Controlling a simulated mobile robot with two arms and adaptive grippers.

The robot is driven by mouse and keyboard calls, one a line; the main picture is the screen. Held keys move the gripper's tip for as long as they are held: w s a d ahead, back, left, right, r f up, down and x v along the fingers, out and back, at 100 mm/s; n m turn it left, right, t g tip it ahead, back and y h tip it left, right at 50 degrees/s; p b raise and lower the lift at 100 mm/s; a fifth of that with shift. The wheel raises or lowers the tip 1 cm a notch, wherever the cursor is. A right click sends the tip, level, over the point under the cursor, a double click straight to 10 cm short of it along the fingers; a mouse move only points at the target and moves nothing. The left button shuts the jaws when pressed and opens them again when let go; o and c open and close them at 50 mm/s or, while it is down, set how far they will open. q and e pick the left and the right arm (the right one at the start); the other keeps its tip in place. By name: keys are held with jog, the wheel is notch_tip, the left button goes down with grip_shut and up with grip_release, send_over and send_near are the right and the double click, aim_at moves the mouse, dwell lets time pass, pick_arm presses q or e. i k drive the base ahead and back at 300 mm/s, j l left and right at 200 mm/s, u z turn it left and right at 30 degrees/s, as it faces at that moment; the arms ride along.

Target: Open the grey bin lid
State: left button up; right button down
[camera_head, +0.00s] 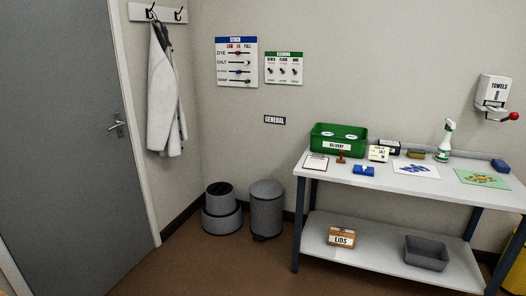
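A grey cylindrical bin (266,212) stands on the floor against the wall, just left of the bench. Its grey lid (266,188) appears closed on top. A small dark part, perhaps a pedal, shows low at its front. A sign reading GENERAL (275,120) is on the wall above it. Neither of my grippers is in view.
A stepped, round grey object with a dark top (220,188) stands close left of the bin. The bench (318,178) to the right carries a green DELIVERY crate (338,135); a LIDS box (341,238) sits on its lower shelf. Open floor lies in front.

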aim_at(262, 190)
jog(key=i+j+u, duration=0.2)
jog(key=i+u, duration=0.2)
jog(key=i, duration=0.7)
jog(key=i+l+u, duration=0.1)
jog(key=i+u, duration=0.3)
jog(key=i, duration=0.65)
